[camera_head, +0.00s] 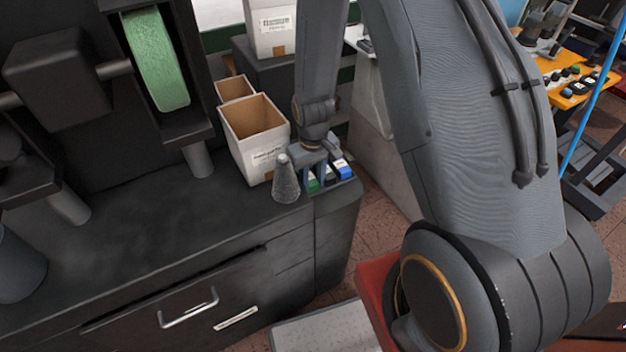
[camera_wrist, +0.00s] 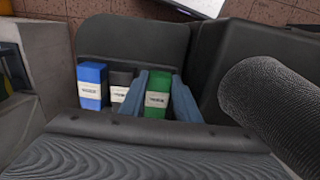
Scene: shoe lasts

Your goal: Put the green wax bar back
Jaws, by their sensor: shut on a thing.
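The green wax bar (camera_wrist: 158,95) has a white label and stands upright between the two blue-grey fingers of my gripper (camera_wrist: 157,97) in the wrist view. My gripper is shut on it. The bar sits in a row with a dark grey bar (camera_wrist: 121,86) and a blue bar (camera_wrist: 92,84), at the right end of the row. In the head view, my gripper (camera_head: 316,177) points down at the bench's right end, and the green bar (camera_head: 313,185) shows partly beside the fingers. Whether the bar's bottom touches the holder is hidden.
A grey textured cone (camera_head: 286,182) stands just left of my gripper; it also shows large at the right in the wrist view (camera_wrist: 275,105). An open cardboard box (camera_head: 254,140) stands behind it. A machine with a green wheel (camera_head: 157,60) is at the left. The bench top (camera_head: 150,215) has clear room.

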